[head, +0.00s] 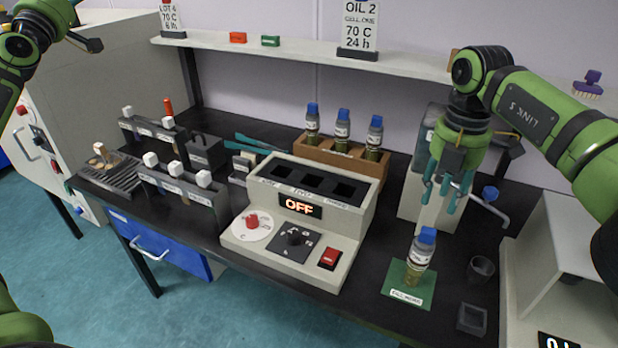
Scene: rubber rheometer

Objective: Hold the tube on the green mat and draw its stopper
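The tube (413,268) stands upright on the green mat (425,292) at the front right of the bench. Its blue stopper (427,235) is in its mouth. A white label covers its upper part and the lower part looks yellowish-brown. My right gripper (440,198) hangs above and slightly right of the tube, its teal fingers pointing down, spread and empty. It is apart from the stopper. Part of my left arm shows at the upper left, but I cannot make out its gripper fingers.
The heater block (257,242) with its OFF display stands left of the mat. Several blue-stoppered tubes stand in a wooden rack (360,163) behind. A dark cup (481,269) and a small square dark holder (472,318) are right of the mat. A pale machine (555,255) bounds the right.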

